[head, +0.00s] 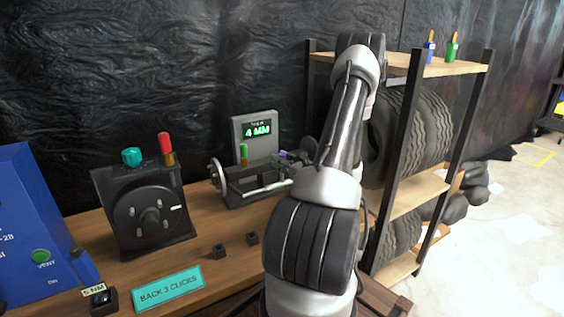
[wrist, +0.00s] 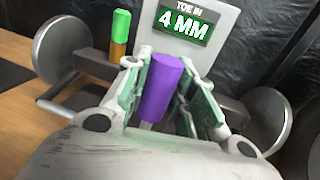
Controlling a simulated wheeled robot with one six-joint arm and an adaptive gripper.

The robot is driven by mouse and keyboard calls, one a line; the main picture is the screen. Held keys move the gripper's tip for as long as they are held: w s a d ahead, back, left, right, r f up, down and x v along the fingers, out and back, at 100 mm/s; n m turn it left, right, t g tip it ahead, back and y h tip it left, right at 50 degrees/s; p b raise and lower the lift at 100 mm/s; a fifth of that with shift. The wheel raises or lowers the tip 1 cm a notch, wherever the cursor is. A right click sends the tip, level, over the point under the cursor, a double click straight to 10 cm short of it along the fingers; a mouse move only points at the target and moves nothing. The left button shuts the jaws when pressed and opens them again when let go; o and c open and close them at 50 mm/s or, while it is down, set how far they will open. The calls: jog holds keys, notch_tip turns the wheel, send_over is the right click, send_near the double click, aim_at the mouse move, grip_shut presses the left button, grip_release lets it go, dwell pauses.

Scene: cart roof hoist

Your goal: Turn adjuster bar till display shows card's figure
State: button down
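The toe gauge (head: 254,134) stands at the back of the bench; its display reads "TOE IN 4 MM" and also fills the top of the wrist view (wrist: 183,24). The adjuster bar's purple end (wrist: 162,88) stands between my gripper's fingers (wrist: 167,85), which lie close along both its sides with no clear gap. In the head view the purple end (head: 283,155) is small and partly hidden by my arm. A green-topped brass post (wrist: 119,38) stands left of my fingers, apart from them. A teal card (head: 167,288) at the bench front reads "BACK 3 CLICKS".
A black dial box (head: 147,215) with teal and red knobs stands left of the gauge. A blue machine (head: 30,230) and a "5 NM" tag (head: 93,289) are farther left. Two small dark blocks (head: 220,251) lie on the bench. A tire rack (head: 400,150) stands at right.

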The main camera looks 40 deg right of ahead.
jog(key=shift+w+d+g, duration=0.1)
jog(key=shift+w+g, duration=0.5)
jog(key=shift+w, duration=0.05)
jog(key=g, duration=0.1)
jog(key=w+g, duration=0.1)
jog(key=w+f+g, duration=0.1)
jog(key=shift+w+d+m+g, duration=0.25)
jog(key=shift+d+m+g, duration=0.05)
jog(key=shift+d+m, duration=0.1)
jog(key=c, duration=1.2)
grip_release()
jog(key=shift+o, duration=0.2)
jog(key=v, duration=1.2)
